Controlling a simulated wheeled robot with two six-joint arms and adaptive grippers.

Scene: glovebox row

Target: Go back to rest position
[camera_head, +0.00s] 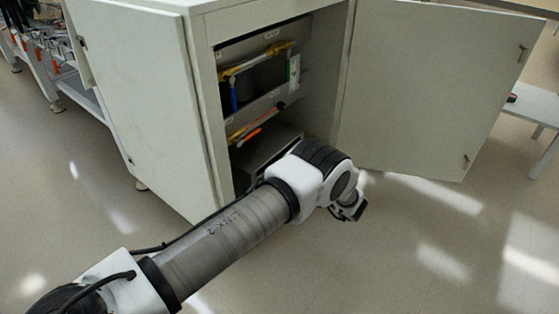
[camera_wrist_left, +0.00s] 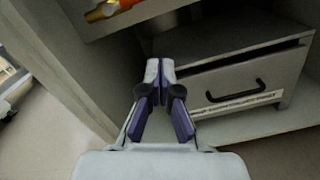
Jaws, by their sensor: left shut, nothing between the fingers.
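My left arm reaches in from the lower left of the head view, in front of the open white cabinet (camera_head: 150,90). My left gripper (camera_head: 352,211) is at the end of it, partly hidden by the wrist. In the left wrist view the fingers (camera_wrist_left: 160,68) are together and empty. They point toward the cabinet's lower part, with a grey drawer (camera_wrist_left: 240,82) with a dark handle to their right. I cannot tell how far the fingertips are from the drawer. My right gripper is not in view.
The right cabinet door (camera_head: 430,80) stands wide open, and the left door (camera_head: 140,100) is swung out too. Shelves inside hold yellow, blue and orange items. A white table (camera_head: 535,104) stands at the far right. The floor (camera_head: 420,250) in front is clear.

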